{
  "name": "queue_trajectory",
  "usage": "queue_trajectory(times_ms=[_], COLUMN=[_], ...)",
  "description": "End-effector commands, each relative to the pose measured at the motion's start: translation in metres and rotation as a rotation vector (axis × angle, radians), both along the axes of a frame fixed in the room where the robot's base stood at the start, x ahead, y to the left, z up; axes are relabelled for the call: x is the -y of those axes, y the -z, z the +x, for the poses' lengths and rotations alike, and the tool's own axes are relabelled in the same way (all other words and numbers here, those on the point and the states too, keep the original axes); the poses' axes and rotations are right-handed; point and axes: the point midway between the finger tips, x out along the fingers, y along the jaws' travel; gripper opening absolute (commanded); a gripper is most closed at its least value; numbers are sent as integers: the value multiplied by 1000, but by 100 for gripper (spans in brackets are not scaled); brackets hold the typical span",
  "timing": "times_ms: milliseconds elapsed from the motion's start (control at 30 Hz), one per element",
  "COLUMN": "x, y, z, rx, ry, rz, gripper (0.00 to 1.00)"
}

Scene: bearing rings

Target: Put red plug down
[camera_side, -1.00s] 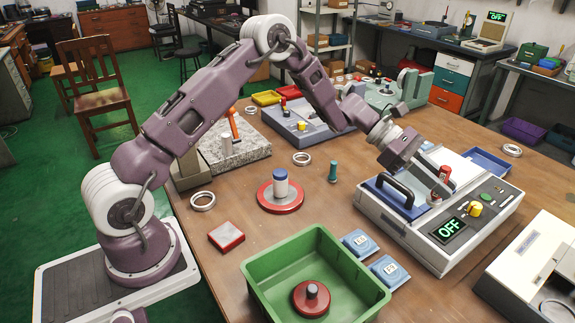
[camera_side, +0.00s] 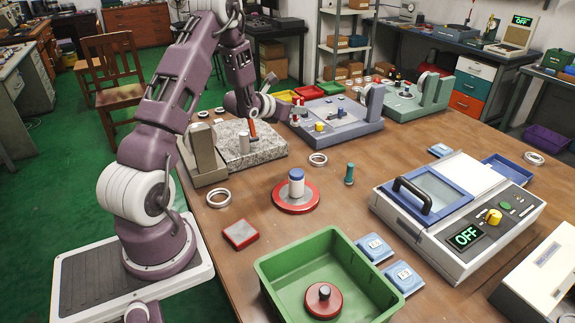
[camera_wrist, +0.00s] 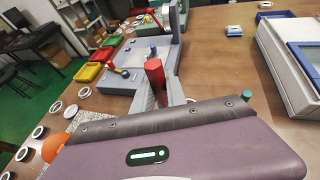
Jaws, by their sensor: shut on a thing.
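The red plug (camera_wrist: 154,74) stands upright between the fingers of my gripper (camera_wrist: 158,92) in the wrist view. The fingers are shut on it. In the side view my gripper (camera_side: 288,112) is at the back left of the workbench, by the near left end of a blue-grey machine (camera_side: 345,122). That machine lies just beyond the plug in the wrist view (camera_wrist: 120,82). Small red parts show near the gripper in the side view, but I cannot tell which is the plug. Whether the plug touches anything below is hidden.
A granite block (camera_side: 245,155) with an orange-handled tool is close to my arm. Red, yellow and green trays (camera_wrist: 103,53) lie beyond, with several metal rings (camera_wrist: 38,132) to the left. A green bin (camera_side: 330,270) and the tester reading OFF (camera_side: 440,225) stand nearer the camera.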

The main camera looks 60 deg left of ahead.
Motion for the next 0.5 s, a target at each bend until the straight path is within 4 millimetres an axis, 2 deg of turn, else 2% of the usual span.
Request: queue_trajectory(times_ms=[133,200,500], x=[-19,-17,-17], y=[2,17,62], z=[-21,-19,-19], rx=[1,-2,-1], ry=[-74,-69,-68], rz=[-1,-3,-3], gripper=[0,0,0])
